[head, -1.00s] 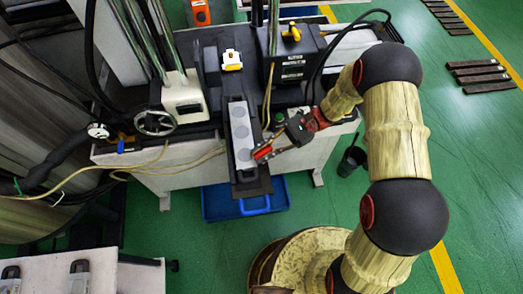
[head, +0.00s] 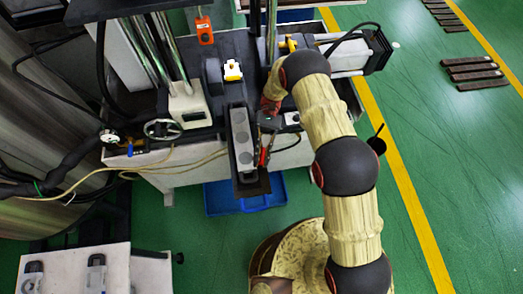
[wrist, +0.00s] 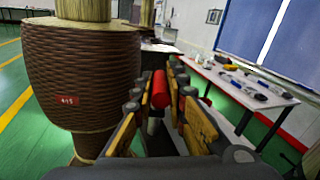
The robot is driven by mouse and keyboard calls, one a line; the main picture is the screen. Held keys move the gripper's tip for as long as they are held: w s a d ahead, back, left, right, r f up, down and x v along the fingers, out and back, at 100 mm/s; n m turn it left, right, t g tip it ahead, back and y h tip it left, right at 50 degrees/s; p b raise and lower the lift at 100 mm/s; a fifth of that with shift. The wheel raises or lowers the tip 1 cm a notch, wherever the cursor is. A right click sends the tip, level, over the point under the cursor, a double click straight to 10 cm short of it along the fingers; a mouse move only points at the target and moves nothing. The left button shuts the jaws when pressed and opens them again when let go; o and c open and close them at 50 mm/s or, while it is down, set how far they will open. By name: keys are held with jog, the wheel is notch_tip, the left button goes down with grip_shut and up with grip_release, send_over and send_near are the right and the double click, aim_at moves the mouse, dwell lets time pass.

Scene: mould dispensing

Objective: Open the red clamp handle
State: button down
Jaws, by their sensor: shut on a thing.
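The red clamp handle (head: 264,156) shows as a short red bar along the right side of the grey mould block (head: 240,138) in the head view. My gripper (head: 267,135) is at its upper end, and my arm comes down from the upper right. In the wrist view the handle is a red rounded grip (wrist: 160,88) between the two fingers of my gripper (wrist: 158,100), which is shut on it. The clamp's base and pivot are hidden behind the gripper and the block.
A yellow-and-white part (head: 232,70) sits behind the block. A handwheel (head: 162,129) and hoses are at left. A blue tray (head: 222,198) lies on the floor below. A work table (wrist: 245,92) stands at right in the wrist view.

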jog(key=shift+r+n+h+p, duration=0.2)
jog(key=shift+n+h+p, duration=0.8)
jog(key=shift+h+p, duration=0.9)
jog(key=shift+f+p, duration=0.15)
jog(key=shift+p, duration=0.5)
jog(key=c, duration=1.8)
grip_release()
jog(key=shift+f+y+b, duration=0.15)
jog(key=shift+y+b, duration=0.15)
jog(key=shift+b, duration=0.25)
jog(key=m+y+b, duration=0.1)
jog(key=b, duration=0.2)
jog(key=shift+f+y, duration=0.15)
jog(key=shift+y, duration=0.15)
